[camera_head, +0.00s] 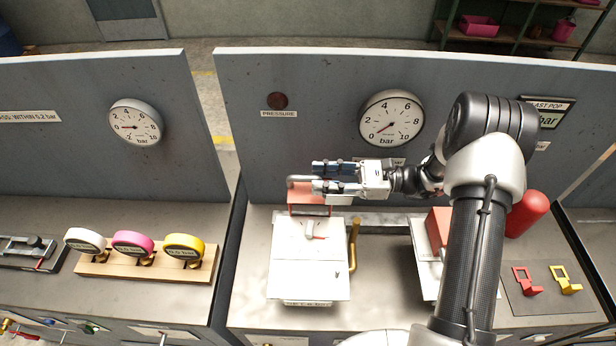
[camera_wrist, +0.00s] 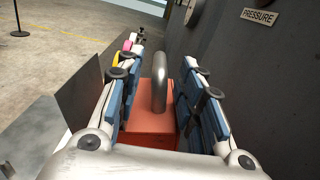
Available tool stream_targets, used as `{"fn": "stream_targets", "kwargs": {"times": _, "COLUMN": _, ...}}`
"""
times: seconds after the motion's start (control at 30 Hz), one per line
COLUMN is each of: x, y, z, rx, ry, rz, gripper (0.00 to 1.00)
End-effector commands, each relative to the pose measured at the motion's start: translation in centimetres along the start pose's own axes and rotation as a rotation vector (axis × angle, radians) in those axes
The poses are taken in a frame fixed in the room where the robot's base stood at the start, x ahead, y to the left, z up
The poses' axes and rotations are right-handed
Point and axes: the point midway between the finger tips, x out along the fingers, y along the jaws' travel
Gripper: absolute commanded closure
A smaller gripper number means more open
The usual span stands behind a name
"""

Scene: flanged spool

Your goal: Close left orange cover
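The left orange cover (camera_head: 312,199) is at the back end of a white plate (camera_head: 308,265) on the bench. It looks raised at the back, but its exact tilt is hard to tell. My gripper (camera_head: 331,177) is just above it, fingers pointing left. In the wrist view, the grey curved handle (camera_wrist: 160,80) stands between my spread fingers (camera_wrist: 160,88), with the orange cover (camera_wrist: 148,128) below. Gaps show on both sides of the handle, so the fingers are open. A second orange-red cover (camera_head: 437,228) to the right is partly hidden by my arm.
A grey panel with a pressure gauge (camera_head: 391,118) rises close behind my gripper. A brass pipe (camera_head: 353,246) stands right of the white plate. A red cylinder (camera_head: 527,213) is right of my arm. A wooden rack (camera_head: 146,262) with coloured round tags stands on the left bench.

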Motion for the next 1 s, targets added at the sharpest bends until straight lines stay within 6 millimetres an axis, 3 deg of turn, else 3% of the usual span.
{"fn": "stream_targets", "kwargs": {"times": 0.23, "x": 3.3, "y": 0.0, "z": 0.0, "rx": 0.0, "ry": 0.0, "rz": 0.001, "gripper": 0.65}}
{"fn": "stream_targets", "kwargs": {"times": 0.63, "x": 3.9, "y": 0.0, "z": 0.0, "rx": 0.0, "ry": 0.001, "rz": 0.0, "gripper": 0.66}}
{"fn": "stream_targets", "kwargs": {"times": 1.0, "x": 3.9, "y": 0.0, "z": 0.0, "rx": 0.0, "ry": 0.001, "rz": 0.0, "gripper": 0.91}}
